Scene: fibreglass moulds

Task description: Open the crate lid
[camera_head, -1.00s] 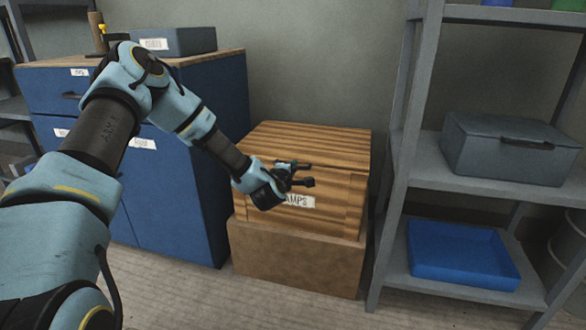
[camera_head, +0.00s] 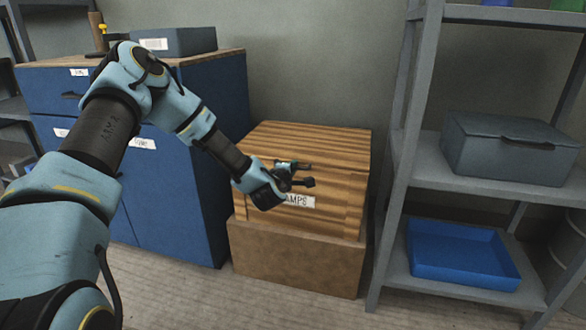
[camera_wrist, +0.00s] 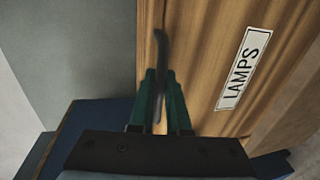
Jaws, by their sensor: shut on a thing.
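The wooden crate (camera_head: 336,219) has a striped lid (camera_head: 325,140) and a white label reading LAMPS (camera_head: 299,201) on its front. The lid lies flat on the crate, with no gap that I can make out. My gripper (camera_head: 291,173) is at the crate's upper front edge, above the label. In the wrist view its green fingers (camera_wrist: 163,82) are shut on a dark handle (camera_wrist: 161,48), which stands out between them beside the label. My gripper hides part of the handle and front edge in the head view.
The crate stands on a plain brown box (camera_head: 295,260). A blue cabinet (camera_head: 180,180) is close on the left. A grey shelf rack (camera_head: 398,150) on the right holds a grey case (camera_head: 510,150) and a blue tray (camera_head: 460,280). The wall is behind; space above the lid is clear.

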